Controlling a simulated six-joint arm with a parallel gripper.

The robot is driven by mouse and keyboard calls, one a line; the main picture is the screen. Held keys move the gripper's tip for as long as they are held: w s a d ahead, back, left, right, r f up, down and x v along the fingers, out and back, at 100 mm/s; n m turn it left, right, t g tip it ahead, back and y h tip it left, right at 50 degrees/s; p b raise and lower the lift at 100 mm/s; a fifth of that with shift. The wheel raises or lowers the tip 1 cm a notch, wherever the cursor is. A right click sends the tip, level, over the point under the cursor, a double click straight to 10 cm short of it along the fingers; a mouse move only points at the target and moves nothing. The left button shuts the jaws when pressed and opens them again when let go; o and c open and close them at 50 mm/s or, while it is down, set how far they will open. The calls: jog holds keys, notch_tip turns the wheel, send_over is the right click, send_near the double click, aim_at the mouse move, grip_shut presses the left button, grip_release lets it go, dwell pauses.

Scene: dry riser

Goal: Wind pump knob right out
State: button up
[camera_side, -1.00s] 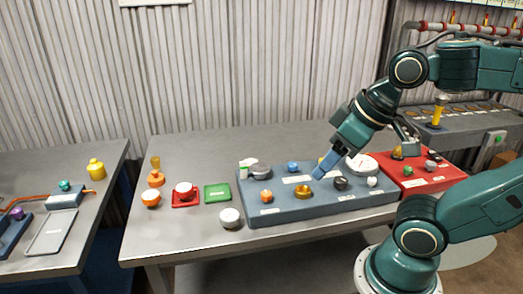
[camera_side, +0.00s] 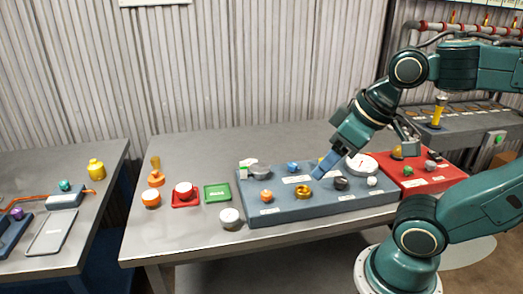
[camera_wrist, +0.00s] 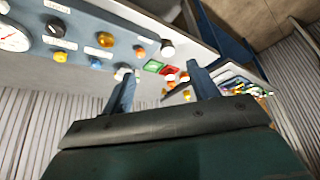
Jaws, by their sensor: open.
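The blue-grey panel (camera_side: 285,212) on the table carries several knobs with white labels too small to read, so I cannot tell which is the pump knob. A gold ring-like knob (camera_side: 304,192), an orange knob (camera_side: 266,196), a dark knob (camera_side: 340,184) and a white knob (camera_side: 372,181) sit along its front. A blue knob (camera_side: 292,167) and a grey knob (camera_side: 260,172) sit behind. My gripper (camera_side: 321,173) is over the panel, behind the gold knob, seemingly touching nothing. In the wrist view its fingers (camera_wrist: 161,88) are apart and empty; the gold knob (camera_wrist: 105,40) lies upper left.
A round white gauge (camera_side: 362,164) stands at the panel's back right. A red panel (camera_side: 410,183) with small knobs adjoins on the right. A loose white-topped knob (camera_side: 230,217), green tray (camera_side: 217,193) and red tray (camera_side: 186,199) lie left. The table's left front is clear.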

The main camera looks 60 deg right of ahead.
jog(key=m+g, duration=0.6)
jog(key=m, duration=2.4)
send_over(342, 179)
notch_tip(342, 179, down, 6)
jog(key=shift+f, duration=6.85)
